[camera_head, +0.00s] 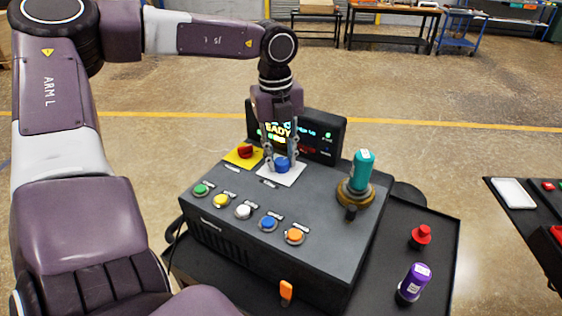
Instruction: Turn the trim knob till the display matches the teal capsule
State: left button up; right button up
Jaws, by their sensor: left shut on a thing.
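The blue knob (282,164), which I take for the trim knob, sits on a white plate at the back of the dark console. My left gripper (282,160) points down over it, its fingers shut on the knob from both sides. The display (329,136) stands upright behind, with lit text partly hidden by my gripper; "EADY" shows, and the smaller text is too small to read. The teal capsule (363,158) stands upright in a brass-coloured round holder (357,194) at the console's right. My right gripper is out of view.
A red knob (245,151) on a yellow plate sits just left of the blue one. Several coloured buttons line the console's front (243,212). A purple capsule (413,283) and a red-topped piece (421,237) stand on the black tray (440,247) at right.

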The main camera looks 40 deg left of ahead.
pick_arm(q)
jog(key=m+b, duration=0.2)
jog(key=shift+f+m+b, duration=0.2)
jog(key=shift+m+b, duration=0.15)
jog(key=shift+m, duration=0.05)
jog(key=shift+m+b, duration=0.6)
jog(key=shift+m, duration=0.2)
jog(key=m+b, duration=0.1)
jog(key=m, duration=0.2)
jog(key=shift+r, duration=0.2)
jog(key=shift+m+b, duration=0.35)
jog(key=shift+m, duration=1.05)
jog(key=shift+w+g, duration=0.1)
jog(key=shift+g, duration=0.2)
jog(key=o, duration=1.2)
jog(key=shift+c, duration=0.2)
